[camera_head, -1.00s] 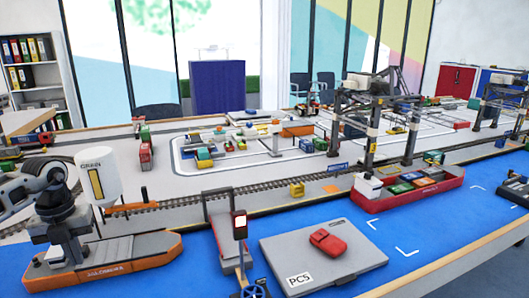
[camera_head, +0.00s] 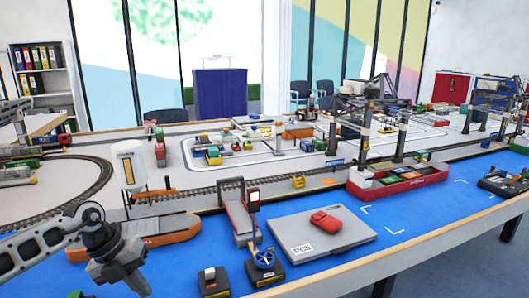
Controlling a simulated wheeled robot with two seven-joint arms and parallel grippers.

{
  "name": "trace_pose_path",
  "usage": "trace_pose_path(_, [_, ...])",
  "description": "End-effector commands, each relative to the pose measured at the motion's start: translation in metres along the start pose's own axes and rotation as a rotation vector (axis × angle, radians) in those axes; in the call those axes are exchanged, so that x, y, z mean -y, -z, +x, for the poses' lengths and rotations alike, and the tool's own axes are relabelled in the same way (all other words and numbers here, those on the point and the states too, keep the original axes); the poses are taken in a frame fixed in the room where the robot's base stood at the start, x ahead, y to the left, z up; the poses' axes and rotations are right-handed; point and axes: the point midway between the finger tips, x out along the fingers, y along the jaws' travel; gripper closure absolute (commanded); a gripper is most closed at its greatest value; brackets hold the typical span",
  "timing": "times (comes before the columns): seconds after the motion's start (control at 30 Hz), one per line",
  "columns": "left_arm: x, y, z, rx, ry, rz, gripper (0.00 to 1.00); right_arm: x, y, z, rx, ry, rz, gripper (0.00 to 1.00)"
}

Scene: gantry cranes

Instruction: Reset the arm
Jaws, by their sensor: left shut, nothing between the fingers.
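My left arm comes in from the lower left, and its dark grey left gripper (camera_head: 126,274) points down to the right. Its fingers are shut with nothing held. It shows in front of the orange ship (camera_head: 150,238), near the table's front edge. The picture does not settle whether it is above the blue surface or beyond the edge. My right gripper is not in view.
Gantry cranes (camera_head: 364,125) stand behind.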

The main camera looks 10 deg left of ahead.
Motion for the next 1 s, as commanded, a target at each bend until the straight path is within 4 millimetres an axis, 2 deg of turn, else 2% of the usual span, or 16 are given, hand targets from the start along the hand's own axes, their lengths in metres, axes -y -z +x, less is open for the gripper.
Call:
trace_pose_path(0.03, [0.018,0.011,0.017,-0.026,0.069,0.02,1.0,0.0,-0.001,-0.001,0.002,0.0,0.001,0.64])
trace_pose_path(0.17, [0.077,0.047,0.059,-0.09,0.323,0.047,1.0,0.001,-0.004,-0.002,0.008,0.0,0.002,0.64])
trace_pose_path(0.23, [0.118,0.075,0.078,-0.131,0.52,0.023,1.0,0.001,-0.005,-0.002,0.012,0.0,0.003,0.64])
trace_pose_path(0.33, [0.18,0.118,0.089,-0.174,0.867,-0.115,1.0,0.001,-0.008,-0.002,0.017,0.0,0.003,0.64])
trace_pose_path(0.4, [0.207,0.134,0.085,-0.177,1.087,-0.298,1.0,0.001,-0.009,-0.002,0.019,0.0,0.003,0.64])
trace_pose_path(0.47, [0.217,0.14,0.081,-0.163,1.237,-0.497,1.0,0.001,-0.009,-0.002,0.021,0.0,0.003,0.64])
trace_pose_path(0.57, [0.204,0.14,0.084,-0.114,1.39,-0.902,1.0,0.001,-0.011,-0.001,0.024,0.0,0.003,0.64])
trace_pose_path(0.67, [0.166,0.145,0.104,-0.054,1.404,-1.342,1.0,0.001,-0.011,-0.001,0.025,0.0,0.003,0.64])
trace_pose_path(0.7, [0.148,0.152,0.115,-0.034,1.376,-1.508,1.0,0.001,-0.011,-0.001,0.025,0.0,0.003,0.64])
trace_pose_path(0.8, [0.107,0.178,0.141,-0.002,1.257,-1.854,1.0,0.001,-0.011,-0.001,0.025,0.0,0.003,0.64])
trace_pose_path(0.9, [0.081,0.204,0.159,0.005,1.138,-2.069,1.0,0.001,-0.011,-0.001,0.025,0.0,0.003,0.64])
trace_pose_path(1.0, [0.068,0.22,0.167,0.002,1.065,-2.176,1.0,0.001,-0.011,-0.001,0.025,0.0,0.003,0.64])
